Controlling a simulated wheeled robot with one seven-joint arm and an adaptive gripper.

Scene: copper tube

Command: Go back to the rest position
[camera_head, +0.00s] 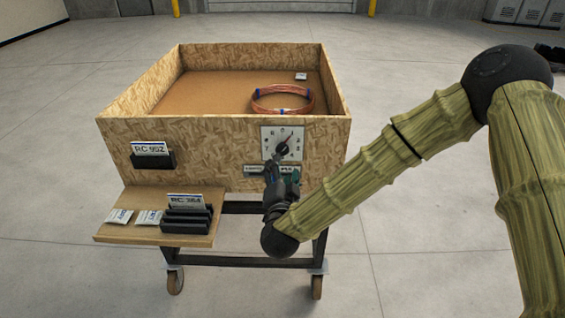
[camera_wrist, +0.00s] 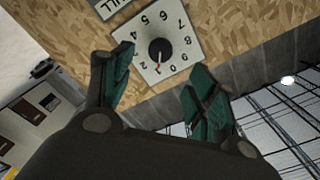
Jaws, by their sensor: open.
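My gripper (camera_head: 283,174) is in front of the box's front wall, just below a white dial plate (camera_head: 282,143). In the wrist view my gripper (camera_wrist: 160,85) is open, with its two green fingers apart and nothing between them. The dial's black knob (camera_wrist: 160,51) shows beyond the fingertips, with a red pointer mark. The fingers look apart from the knob. My arm reaches in from the right and partly hides the box's lower right front.
The chipboard box (camera_head: 190,130) stands on a wheeled cart. A copper tube coil (camera_head: 282,109) and a small white packet (camera_head: 301,76) lie inside. A side shelf (camera_head: 108,233) holds white packets and a black card rack (camera_head: 187,219). Open floor surrounds the cart.

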